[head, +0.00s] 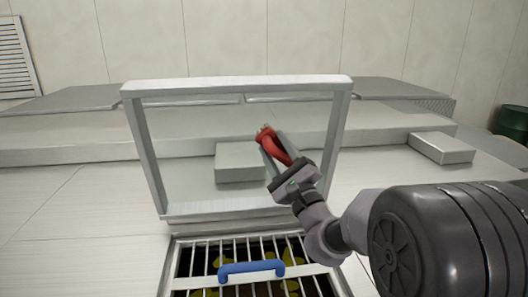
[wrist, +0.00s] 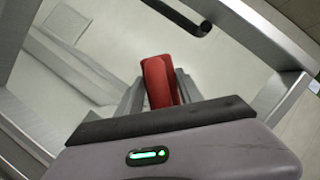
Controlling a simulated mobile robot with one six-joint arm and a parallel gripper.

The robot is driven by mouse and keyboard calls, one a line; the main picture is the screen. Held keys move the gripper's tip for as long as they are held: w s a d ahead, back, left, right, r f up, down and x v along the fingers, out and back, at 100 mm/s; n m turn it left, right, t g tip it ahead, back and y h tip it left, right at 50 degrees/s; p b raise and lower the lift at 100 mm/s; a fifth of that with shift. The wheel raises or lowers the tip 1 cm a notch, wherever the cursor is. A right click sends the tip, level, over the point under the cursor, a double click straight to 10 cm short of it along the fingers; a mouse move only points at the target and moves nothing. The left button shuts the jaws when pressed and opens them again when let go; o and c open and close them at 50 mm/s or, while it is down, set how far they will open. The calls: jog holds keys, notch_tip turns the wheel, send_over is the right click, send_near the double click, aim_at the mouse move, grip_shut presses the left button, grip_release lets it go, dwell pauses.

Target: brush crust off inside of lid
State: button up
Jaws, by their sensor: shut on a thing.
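The lid (head: 153,155) stands raised, a pale grey metal frame around what looks like a clear pane. Its frame bars also show in the wrist view (wrist: 262,32). My gripper (head: 287,168) is shut on a red brush (head: 272,147) in front of the lid's pane, right of its middle. The brush's pale tip points up and left; I cannot tell whether it touches the pane. In the wrist view the red brush (wrist: 158,82) sits between the fingers of my gripper (wrist: 157,100), and its bristles are hidden. I cannot make out crust on the pane.
Below the lid is an opening with a metal grate (head: 205,262) over yellowish matter, with a blue handle (head: 252,267). A grey block (head: 441,148) lies on the right, and another block (head: 238,162) shows through the pane. A green drum (head: 512,122) stands far right.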

aim_at(280, 153)
jog(key=shift+w+d+r, duration=0.1)
jog(key=shift+d, duration=0.55)
jog(key=shift+s+d+f+b, duration=0.1)
jog(key=shift+s+f+b, duration=0.15)
jog(key=shift+b, duration=0.2)
jog(key=shift+s+d+f+b, duration=0.15)
jog(key=shift+s+b, duration=0.3)
jog(key=shift+s, duration=0.4)
jog(key=shift+s+d+f+b, duration=0.15)
jog(key=shift+s+b, duration=0.35)
jog(key=shift+s, duration=0.3)
jog(key=shift+s+d+f+b, duration=0.15)
jog(key=shift+s+b, duration=0.3)
jog(key=shift+s, duration=0.4)
jog(key=shift+s, duration=0.1)
jog(key=s, duration=0.1)
jog(key=s+b, duration=0.1)
jog(key=shift+s+d+f, duration=0.15)
jog(key=shift+s+d, duration=0.15)
jog(key=shift+s, duration=0.05)
